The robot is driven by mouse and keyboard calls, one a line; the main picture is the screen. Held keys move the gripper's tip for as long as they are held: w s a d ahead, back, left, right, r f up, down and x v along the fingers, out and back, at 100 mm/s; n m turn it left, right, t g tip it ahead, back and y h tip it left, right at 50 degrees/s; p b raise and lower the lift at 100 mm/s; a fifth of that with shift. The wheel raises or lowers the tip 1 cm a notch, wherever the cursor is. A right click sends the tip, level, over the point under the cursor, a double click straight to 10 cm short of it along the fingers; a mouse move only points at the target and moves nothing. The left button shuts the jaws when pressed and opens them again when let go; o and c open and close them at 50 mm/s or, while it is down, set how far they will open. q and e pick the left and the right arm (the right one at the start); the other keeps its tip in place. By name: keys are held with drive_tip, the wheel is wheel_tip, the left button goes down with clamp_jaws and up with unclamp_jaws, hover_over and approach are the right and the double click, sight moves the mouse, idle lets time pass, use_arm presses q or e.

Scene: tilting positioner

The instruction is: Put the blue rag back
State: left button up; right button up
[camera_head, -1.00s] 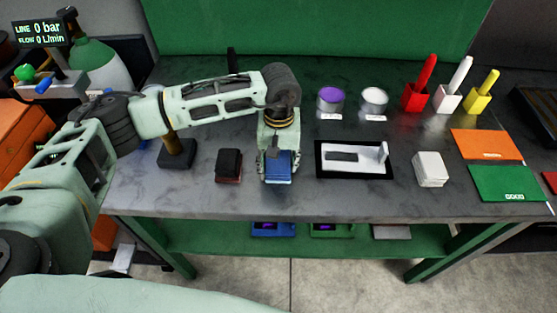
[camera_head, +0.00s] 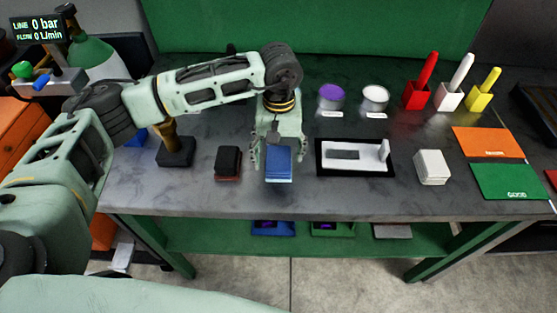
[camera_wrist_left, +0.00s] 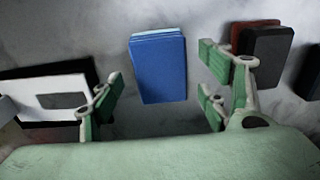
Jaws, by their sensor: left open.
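The blue rag (camera_head: 278,165) is a folded blue block lying on the grey workbench, left of the black-framed tray. My left gripper (camera_head: 271,158) is open above it, with fingers spread on either side. In the left wrist view the blue rag (camera_wrist_left: 158,68) lies beyond and between the open fingers of my left gripper (camera_wrist_left: 158,100), and nothing is held. The gripper's wrist hides part of the bench behind the rag. My right gripper is not in view.
A black and red block (camera_head: 228,162) sits close left of the rag. The black-framed tray (camera_head: 320,172) holds a white part at right. A white block (camera_head: 432,167), orange mat (camera_head: 487,143) and green mat (camera_head: 508,182) lie farther right. Purple (camera_head: 331,97) and white (camera_head: 375,98) tins stand behind.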

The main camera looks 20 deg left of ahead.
sight(279, 158)
use_arm(q)
wheel_tip(279, 158, up, 9)
drive_tip(key=b, duration=0.2)
drive_tip(key=shift+d+f, duration=0.1)
idle(0.5)
